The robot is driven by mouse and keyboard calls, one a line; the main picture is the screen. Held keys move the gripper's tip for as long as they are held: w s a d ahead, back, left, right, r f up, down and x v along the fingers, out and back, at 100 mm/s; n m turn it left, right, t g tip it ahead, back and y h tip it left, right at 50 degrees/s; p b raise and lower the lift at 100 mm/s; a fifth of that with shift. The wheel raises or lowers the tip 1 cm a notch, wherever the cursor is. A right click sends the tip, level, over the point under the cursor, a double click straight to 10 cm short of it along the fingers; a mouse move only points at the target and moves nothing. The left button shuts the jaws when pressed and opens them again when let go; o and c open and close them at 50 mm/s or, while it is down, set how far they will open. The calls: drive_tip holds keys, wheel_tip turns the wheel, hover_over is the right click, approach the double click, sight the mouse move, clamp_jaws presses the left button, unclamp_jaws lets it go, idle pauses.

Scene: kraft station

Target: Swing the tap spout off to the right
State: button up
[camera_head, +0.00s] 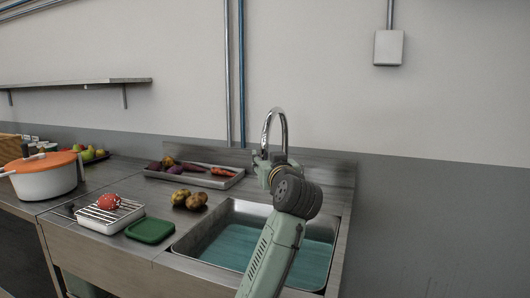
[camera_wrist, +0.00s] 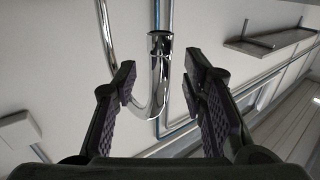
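The chrome tap spout (camera_head: 275,118) rises in a tall arch behind the sink in the head view. In the wrist view the spout (camera_wrist: 159,75) appears upside down, its thicker nozzle end lying between my fingers. My gripper (camera_head: 264,165) is at the tap, mostly hidden behind my wrist in the head view. In the wrist view my gripper (camera_wrist: 160,72) is open, one finger on each side of the nozzle. A gap shows between the nozzle and the right finger; the left finger is close to the curved pipe. Contact cannot be told. The tap's base is hidden.
The sink basin (camera_head: 232,243) lies below my arm. Wall pipes (camera_head: 242,70) run behind.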

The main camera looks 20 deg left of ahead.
sight(265, 158)
drive_tip(key=shift+p+x, duration=0.4)
drive_tip(key=shift+x, duration=1.3)
clamp_jaws()
